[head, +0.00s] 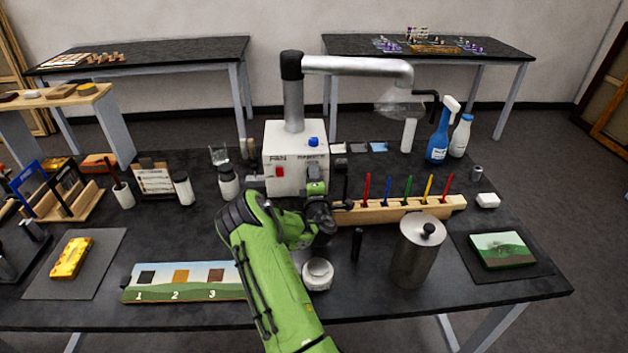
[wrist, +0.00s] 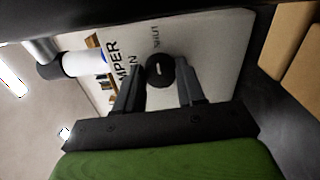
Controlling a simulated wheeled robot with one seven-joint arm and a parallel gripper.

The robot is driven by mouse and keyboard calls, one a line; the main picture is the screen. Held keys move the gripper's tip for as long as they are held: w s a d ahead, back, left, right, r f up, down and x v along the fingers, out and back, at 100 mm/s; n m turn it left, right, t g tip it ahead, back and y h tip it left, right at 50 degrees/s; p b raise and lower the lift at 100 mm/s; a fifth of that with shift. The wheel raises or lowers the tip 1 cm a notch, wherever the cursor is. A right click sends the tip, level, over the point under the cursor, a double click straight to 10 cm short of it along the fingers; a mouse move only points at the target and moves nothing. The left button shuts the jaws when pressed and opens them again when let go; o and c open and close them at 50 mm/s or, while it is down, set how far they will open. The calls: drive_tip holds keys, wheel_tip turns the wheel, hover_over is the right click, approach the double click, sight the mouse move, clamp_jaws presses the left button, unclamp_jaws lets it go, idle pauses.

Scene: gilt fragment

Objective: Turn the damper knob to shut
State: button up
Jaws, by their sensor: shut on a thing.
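The damper knob (wrist: 160,71) is a small round black knob with a short pale mark, on the pale face of the fan box. In the wrist view it sits between the two dark fingers of my gripper (wrist: 160,75), which is shut on it. The word SHUT is printed above the knob in that picture, and part of DAMPER shows to its left. In the head view the white fan box (head: 296,150) carries a red switch (head: 280,172) and a blue part (head: 313,141). There my gripper (head: 315,188) covers the knob.
A metal duct (head: 355,66) rises from the box and bends right to a clear hood. A wooden rack (head: 400,210) with coloured tools stands right of my arm. A metal canister (head: 414,255) and a white round dish (head: 317,274) stand in front. White bottles stand left of the box.

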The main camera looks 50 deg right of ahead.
drive_tip(key=shift+m, duration=0.5)
drive_tip(key=o, duration=1)
drive_tip(key=shift+s+d, duration=0.1)
drive_tip(key=b+v, duration=0.2)
drive_tip(key=v, duration=0.1)
drive_tip(key=b+v, duration=0.3)
drive_tip(key=shift+s+f, duration=0.15)
drive_tip(key=shift+f, duration=0.1)
drive_tip(key=shift+s+a+r, duration=0.25)
drive_tip(key=shift+s+a, duration=0.1)
drive_tip(key=shift+a, duration=0.25)
